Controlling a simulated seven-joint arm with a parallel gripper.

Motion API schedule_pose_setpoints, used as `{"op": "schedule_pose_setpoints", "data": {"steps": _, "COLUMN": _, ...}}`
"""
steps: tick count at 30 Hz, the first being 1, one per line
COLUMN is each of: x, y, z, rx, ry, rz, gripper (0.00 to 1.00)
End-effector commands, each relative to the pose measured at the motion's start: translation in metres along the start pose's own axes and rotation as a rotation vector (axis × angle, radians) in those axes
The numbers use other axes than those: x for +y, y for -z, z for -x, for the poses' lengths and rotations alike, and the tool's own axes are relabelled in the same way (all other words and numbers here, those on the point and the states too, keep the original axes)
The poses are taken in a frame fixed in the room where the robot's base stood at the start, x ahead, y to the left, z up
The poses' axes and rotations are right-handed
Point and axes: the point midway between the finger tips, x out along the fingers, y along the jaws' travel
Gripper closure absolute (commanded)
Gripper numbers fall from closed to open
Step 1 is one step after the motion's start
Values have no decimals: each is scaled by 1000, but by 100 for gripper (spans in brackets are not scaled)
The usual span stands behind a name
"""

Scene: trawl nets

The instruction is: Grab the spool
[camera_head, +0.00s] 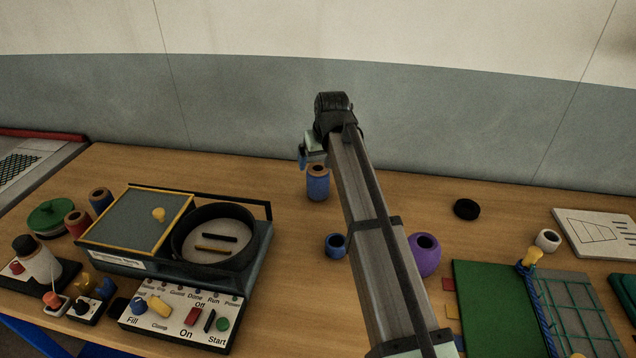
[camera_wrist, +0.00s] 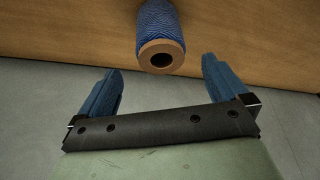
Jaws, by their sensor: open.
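An upright blue thread spool (camera_head: 318,186) with a tan hollow core stands on the wooden table, toward the back middle. In the wrist view the blue spool (camera_wrist: 158,22) shows at the top, its tan end and dark hole facing the camera. My gripper (camera_head: 303,156) is at the upper left of the spool in the head view. In the wrist view my gripper (camera_wrist: 160,68) has its two blue fingers spread wide, with the spool's end lined up between and just beyond the tips. Nothing is held.
A machine with a round black pan (camera_head: 213,238) and a control box (camera_head: 182,316) stand at left, near red (camera_head: 77,223) and dark blue (camera_head: 101,200) spools. A small blue ring-like roll (camera_head: 335,246) and a purple roll (camera_head: 424,255) flank my arm. A green mat (camera_head: 497,305) lies right.

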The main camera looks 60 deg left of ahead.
Motion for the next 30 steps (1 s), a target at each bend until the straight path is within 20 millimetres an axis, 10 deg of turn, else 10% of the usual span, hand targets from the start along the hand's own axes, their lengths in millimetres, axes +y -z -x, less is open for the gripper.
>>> {"op": "schedule_pose_setpoints", "data": {"steps": 30, "x": -2, "y": 0, "z": -79, "rx": 1, "ry": -1, "rz": -1, "gripper": 0}}
